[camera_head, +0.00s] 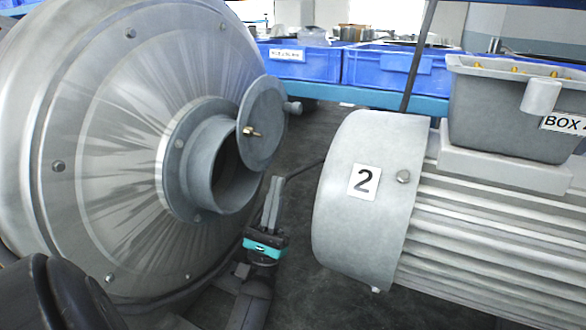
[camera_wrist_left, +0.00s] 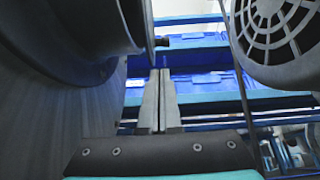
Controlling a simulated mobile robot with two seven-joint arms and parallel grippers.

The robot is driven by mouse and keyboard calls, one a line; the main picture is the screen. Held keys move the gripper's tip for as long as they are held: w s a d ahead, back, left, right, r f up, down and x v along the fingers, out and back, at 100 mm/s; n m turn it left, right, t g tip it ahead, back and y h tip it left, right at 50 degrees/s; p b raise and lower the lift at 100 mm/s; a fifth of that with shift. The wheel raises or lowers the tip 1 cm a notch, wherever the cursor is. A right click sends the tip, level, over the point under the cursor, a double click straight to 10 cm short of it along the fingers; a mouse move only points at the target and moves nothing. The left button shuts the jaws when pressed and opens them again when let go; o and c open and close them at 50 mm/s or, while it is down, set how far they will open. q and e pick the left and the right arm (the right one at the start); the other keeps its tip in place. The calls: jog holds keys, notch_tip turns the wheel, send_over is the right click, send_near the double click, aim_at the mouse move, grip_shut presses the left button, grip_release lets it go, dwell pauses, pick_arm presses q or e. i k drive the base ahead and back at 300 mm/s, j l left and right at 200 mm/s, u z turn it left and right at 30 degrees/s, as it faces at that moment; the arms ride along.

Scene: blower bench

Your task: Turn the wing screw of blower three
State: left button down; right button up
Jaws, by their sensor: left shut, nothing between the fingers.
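A large silver blower housing (camera_head: 120,150) fills the left of the head view. Its short inlet pipe (camera_head: 205,165) has a round grey flap (camera_head: 262,115) swung partly aside, with a small brass wing screw (camera_head: 251,132) on its face. No number shows on this housing. My left gripper (camera_head: 276,180) points up below the flap, beside the pipe mouth. Its fingers are together and empty, apart from the screw. In the left wrist view the shut fingers (camera_wrist_left: 160,74) show below the flap's edge; the brass screw cannot be made out there. My right gripper is not in view.
A grey motor (camera_head: 365,220) labelled 2 stands to the right, with a grey box (camera_head: 510,115) of brass-coloured parts on top. Blue bins (camera_head: 300,65) line a shelf behind. A narrow gap over dark floor lies between housing and motor.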

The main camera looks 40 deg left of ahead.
aim_at(248, 131)
jog(key=k+l, duration=0.25)
jog(key=k, duration=0.2)
jog(key=k+l, duration=0.2)
jog(key=k, duration=0.3)
jog(key=k+l, duration=0.25)
jog(key=k, duration=0.2)
jog(key=k+l, duration=0.25)
jog(key=k, duration=0.25)
